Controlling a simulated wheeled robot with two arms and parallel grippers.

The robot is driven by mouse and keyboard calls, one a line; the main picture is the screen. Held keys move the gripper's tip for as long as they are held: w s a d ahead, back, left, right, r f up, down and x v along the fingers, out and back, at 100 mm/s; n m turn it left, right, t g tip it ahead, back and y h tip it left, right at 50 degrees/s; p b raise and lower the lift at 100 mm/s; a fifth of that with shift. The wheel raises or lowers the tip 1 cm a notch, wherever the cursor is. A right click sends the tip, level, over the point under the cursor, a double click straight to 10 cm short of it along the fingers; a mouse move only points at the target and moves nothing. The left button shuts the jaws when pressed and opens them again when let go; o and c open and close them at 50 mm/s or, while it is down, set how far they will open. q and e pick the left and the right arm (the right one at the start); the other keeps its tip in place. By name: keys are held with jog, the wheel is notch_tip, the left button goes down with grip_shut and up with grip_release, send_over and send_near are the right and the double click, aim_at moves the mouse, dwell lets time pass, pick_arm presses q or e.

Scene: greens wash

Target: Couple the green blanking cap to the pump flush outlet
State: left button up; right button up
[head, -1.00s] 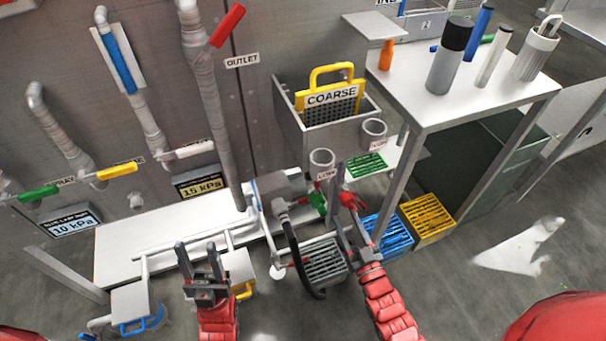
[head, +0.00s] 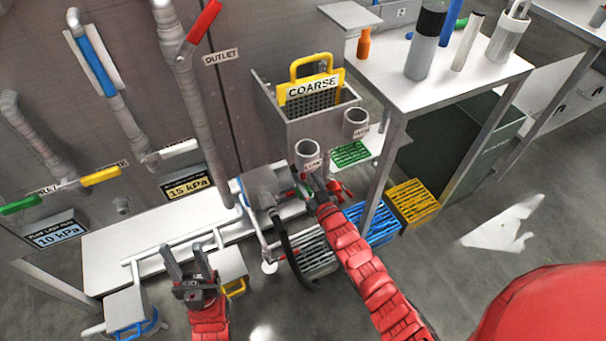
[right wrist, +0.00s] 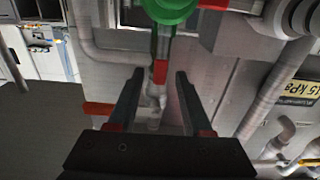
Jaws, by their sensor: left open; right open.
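The grey pump body (head: 264,188) sits on the white bench along the wall. A green round part, seemingly the blanking cap (head: 308,187), shows at the pump's right end, partly hidden by my right arm. The right wrist view shows a green round part (right wrist: 170,8) at the top edge, cut off, beyond my right gripper (right wrist: 159,72). That gripper is open, with a small red part (right wrist: 160,71) in line with its gap; I see no grip on it. Whether the cap sits on the outlet cannot be told. My left gripper (head: 184,250) is open and empty in front of the bench.
Blue (head: 372,222) and yellow (head: 413,203) crates stand on the floor right of the pump. A grey bin with a yellow-framed COARSE screen (head: 312,92) stands behind. A white table (head: 455,85) holds bottles and cylinders. A black hose (head: 286,250) hangs from the pump.

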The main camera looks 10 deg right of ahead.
jog(key=shift+x, duration=0.9)
jog(key=shift+c, duration=0.3)
grip_shut()
